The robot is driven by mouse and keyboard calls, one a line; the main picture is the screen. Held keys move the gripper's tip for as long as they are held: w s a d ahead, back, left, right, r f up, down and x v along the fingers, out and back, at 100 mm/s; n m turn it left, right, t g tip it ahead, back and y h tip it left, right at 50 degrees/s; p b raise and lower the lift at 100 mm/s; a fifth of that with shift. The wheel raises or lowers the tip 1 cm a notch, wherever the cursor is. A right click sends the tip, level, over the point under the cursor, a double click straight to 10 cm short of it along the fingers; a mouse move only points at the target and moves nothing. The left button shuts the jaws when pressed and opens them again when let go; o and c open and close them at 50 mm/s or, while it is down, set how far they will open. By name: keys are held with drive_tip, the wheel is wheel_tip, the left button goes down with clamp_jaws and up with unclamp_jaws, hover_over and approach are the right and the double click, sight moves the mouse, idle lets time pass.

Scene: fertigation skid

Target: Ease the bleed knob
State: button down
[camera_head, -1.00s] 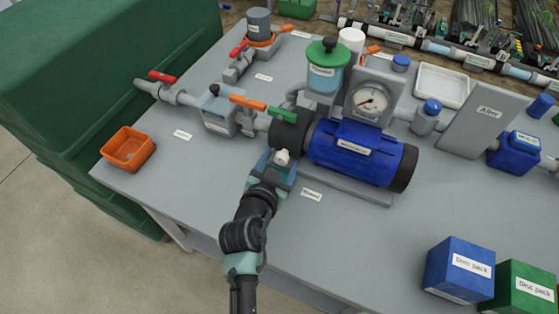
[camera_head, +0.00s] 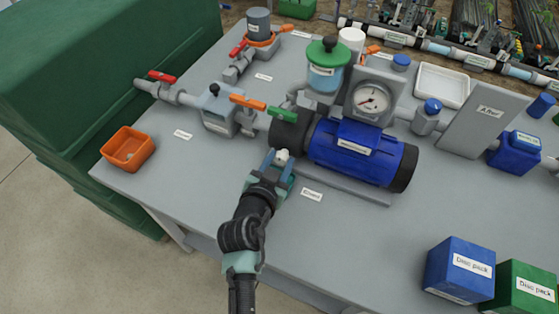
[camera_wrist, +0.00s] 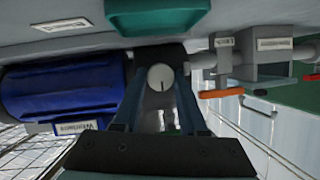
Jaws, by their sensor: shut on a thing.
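The bleed knob (camera_head: 282,155) is a small pale, rounded knob on the front of the dark pump head (camera_head: 290,133), left of the blue motor (camera_head: 362,152). In the wrist view the knob (camera_wrist: 160,77) shows as a pale disc with a dark mark, between my two fingers. My gripper (camera_head: 280,160) reaches up from below, with one finger on each side of the knob, shut on it. The wrist view also shows my gripper (camera_wrist: 160,86). The exact finger contact is hard to see.
Left of the pump are an orange lever (camera_head: 248,102), a green lever (camera_head: 282,114) and a grey valve body (camera_head: 217,112). An orange bin (camera_head: 128,149) sits at the left table edge. A small label (camera_head: 311,194) lies beside my gripper. The front of the table is mostly clear.

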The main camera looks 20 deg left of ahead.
drive_tip(key=n+h+b, duration=0.2)
drive_tip(key=n, duration=0.1)
drive_tip(key=n+h+b, duration=0.1)
drive_tip(key=shift+a+f+n+h, duration=0.1)
drive_tip(key=shift+a+n+h, duration=0.2)
drive_tip(key=n+h+b, duration=0.1)
drive_tip(key=n+h, duration=0.1)
drive_tip(key=shift+a+n, duration=0.1)
drive_tip(key=shift+n, duration=0.3)
drive_tip(key=shift+n+t+h+b, duration=0.3)
drive_tip(key=shift+n+h+b, duration=0.35)
drive_tip(key=shift+n, duration=0.35)
drive_tip(key=shift+c, duration=2.3)
unclamp_jaws()
drive_tip(key=v, duration=1.3)
